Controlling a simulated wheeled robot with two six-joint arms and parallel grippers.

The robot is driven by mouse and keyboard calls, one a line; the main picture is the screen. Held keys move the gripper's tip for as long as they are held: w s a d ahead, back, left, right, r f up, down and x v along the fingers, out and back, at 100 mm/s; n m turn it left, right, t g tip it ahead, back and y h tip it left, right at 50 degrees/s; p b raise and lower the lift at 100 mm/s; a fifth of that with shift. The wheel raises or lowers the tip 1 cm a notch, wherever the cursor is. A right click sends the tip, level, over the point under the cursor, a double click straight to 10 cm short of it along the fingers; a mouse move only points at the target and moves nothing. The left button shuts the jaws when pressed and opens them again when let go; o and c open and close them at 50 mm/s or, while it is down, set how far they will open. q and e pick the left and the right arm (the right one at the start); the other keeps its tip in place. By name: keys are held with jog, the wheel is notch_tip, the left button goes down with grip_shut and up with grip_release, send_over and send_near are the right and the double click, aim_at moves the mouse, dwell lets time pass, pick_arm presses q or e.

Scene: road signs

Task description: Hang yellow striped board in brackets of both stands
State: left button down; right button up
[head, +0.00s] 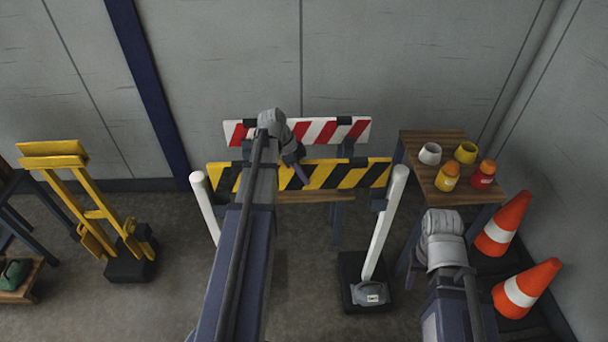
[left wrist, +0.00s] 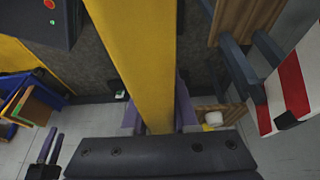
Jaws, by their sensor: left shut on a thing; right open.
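The yellow and black striped board (head: 345,173) is level between two white posts, the left stand (head: 206,208) and the right stand (head: 384,225). My left gripper (head: 301,174) is shut on it near its middle. In the left wrist view the board's plain yellow face (left wrist: 135,55) runs between the purple fingers (left wrist: 158,118). A dark bracket (head: 378,204) shows on the right post just below the board's right end. I cannot tell whether the board touches either bracket. My left arm hides part of the board. My right gripper (left wrist: 52,147) is open and empty, away from the board.
A red and white board (head: 320,131) stands behind on a rack. A wooden table (head: 432,144) with cups and jars is at the right, near two orange cones (head: 503,224). A yellow folded stand (head: 97,215) is at the left.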

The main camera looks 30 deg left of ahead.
aim_at(295, 189)
pick_arm(q)
notch_tip(295, 189, down, 10)
jog(key=b, duration=0.9)
jog(key=shift+f+b, duration=0.1)
jog(key=shift+b, duration=0.2)
dwell(0.4)
jog(key=c, duration=0.6)
grip_release()
jog(key=p+v, duration=0.7)
jog(key=v, duration=0.1)
dwell(0.4)
